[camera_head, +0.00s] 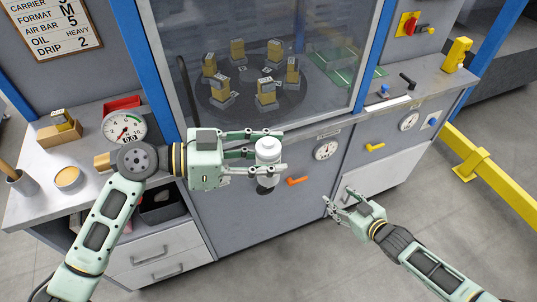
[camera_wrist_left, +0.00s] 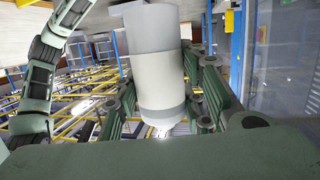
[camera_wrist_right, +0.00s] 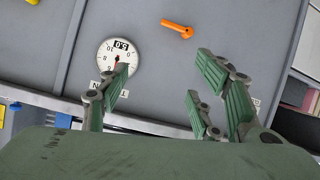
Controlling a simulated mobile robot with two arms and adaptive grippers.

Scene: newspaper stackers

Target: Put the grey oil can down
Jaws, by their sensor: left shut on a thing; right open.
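The grey oil can (camera_head: 268,152) is a pale cylinder with a darker grey band. My left gripper (camera_head: 262,160) is shut around it and holds it in the air in front of the machine. In the left wrist view the can (camera_wrist_left: 157,70) fills the space between the fingers. My right gripper (camera_head: 343,203) is open and empty, low in front of the machine's lower panel. In the right wrist view its spread fingers (camera_wrist_right: 165,95) have nothing between them.
A glass-fronted turntable (camera_head: 250,92) stands behind the can. An orange handle (camera_head: 297,181) juts from the panel. A yellow rail (camera_head: 490,175) stands right.

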